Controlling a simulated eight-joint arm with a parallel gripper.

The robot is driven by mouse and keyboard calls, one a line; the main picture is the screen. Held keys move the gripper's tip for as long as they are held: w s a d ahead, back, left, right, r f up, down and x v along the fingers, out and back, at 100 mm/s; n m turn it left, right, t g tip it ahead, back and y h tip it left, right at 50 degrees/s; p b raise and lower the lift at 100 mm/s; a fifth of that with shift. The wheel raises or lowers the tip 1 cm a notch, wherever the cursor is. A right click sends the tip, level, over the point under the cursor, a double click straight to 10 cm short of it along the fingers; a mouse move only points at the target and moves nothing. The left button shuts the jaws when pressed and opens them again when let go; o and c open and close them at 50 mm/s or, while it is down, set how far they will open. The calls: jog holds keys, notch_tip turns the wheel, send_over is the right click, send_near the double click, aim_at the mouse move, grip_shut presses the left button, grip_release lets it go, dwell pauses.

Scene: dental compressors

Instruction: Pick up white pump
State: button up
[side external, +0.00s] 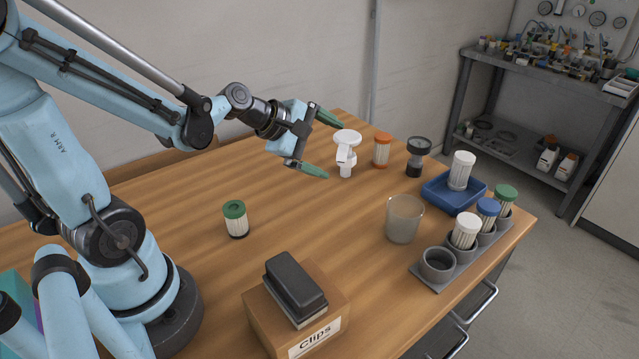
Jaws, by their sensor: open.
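The white pump (345,156) stands on the wooden table (290,210) near the back, with a round wide top and a narrower body. My gripper (334,149) is open, with its two green fingers spread and pointing at the pump from the left. One fingertip is behind the pump's left side and the other is in front of it. I cannot tell whether the pump is between the fingertips or just beyond them, or whether either finger touches it.
An orange-capped filter (382,151) and a dark-topped part (417,158) stand right of the pump. A blue tray (436,196) holds a white filter (461,170). A clear cup (404,222), a grey rack (432,281), a green-capped filter (236,222) and a Clips box (258,305) stand nearer.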

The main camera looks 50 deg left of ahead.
aim_at(346, 136)
jog(key=w+a+n+t, duration=0.3)
jog(key=a+n, duration=0.4)
jog(key=n, duration=0.6)
jog(key=shift+y, duration=0.3)
jog(key=x, duration=0.6)
jog(key=shift+f, duration=0.45)
jog(key=shift+a+x, duration=0.2)
jog(key=shift+x, duration=2.6)
jog(key=c, duration=1.4)
jog(key=shift+r, duration=0.1)
